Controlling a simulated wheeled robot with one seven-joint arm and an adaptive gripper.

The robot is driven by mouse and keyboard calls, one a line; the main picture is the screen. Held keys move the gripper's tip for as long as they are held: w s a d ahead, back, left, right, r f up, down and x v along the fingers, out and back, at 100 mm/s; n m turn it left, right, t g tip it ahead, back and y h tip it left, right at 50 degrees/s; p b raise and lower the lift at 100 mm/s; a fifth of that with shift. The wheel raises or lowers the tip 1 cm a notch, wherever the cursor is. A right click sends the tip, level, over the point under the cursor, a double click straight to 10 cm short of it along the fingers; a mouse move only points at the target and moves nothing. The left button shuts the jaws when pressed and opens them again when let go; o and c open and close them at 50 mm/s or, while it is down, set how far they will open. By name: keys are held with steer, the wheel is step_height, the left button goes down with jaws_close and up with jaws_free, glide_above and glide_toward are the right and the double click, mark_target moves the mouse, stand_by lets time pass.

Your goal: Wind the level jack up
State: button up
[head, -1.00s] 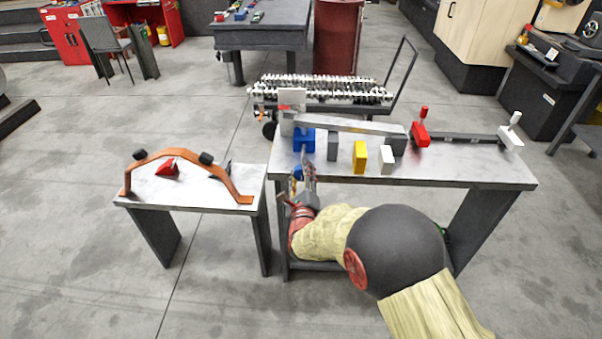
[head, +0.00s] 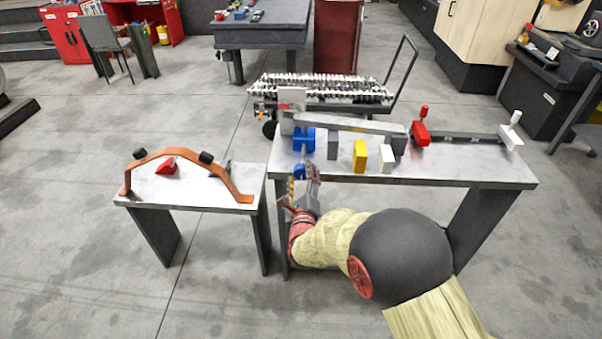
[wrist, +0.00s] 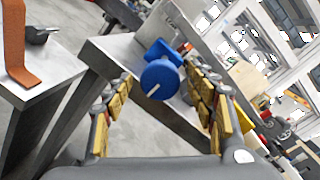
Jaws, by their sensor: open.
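The level jack is a blue block (head: 304,140) at the left end of the workbench, under the end of a long grey beam (head: 350,124). A round blue knob (head: 300,171) sticks out from it over the bench's front edge. In the wrist view the knob (wrist: 160,80) faces me, with a white line on its face slanting to the lower left. My gripper (head: 303,186) is just in front of the knob, below the bench top's edge. It is open, with its yellow-padded fingers (wrist: 161,88) on either side of the knob in the picture; no contact is visible.
On the bench (head: 455,173) stand a grey block, a yellow block (head: 360,156), a white block (head: 386,159) and a red clamp (head: 420,132). A smaller table (head: 185,195) at left holds an orange curved bar (head: 228,184). Floor between the tables is narrow.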

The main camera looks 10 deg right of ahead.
steer(key=v, duration=1)
